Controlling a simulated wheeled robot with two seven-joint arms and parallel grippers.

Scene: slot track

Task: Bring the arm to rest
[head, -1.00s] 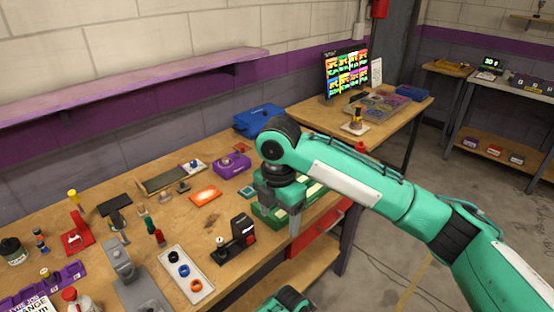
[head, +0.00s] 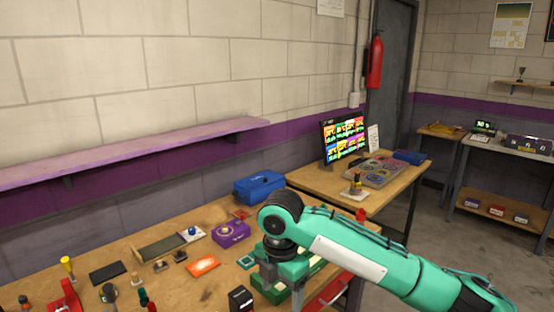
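My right arm, green with a white panel, reaches in from the lower right. Its gripper (head: 275,282) points down over the right end of the wooden workbench (head: 205,283), in front of a green box (head: 298,284). The arm hides part of that box. I cannot make out the fingertips well enough to tell whether they are apart or holding anything. My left gripper does not show in the head view.
On the bench are a blue toolbox (head: 259,186), a purple box (head: 231,232), an orange tray (head: 202,265) and a black block (head: 241,299). A second table with a monitor (head: 344,138) stands behind. Floor (head: 430,245) is open at the right.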

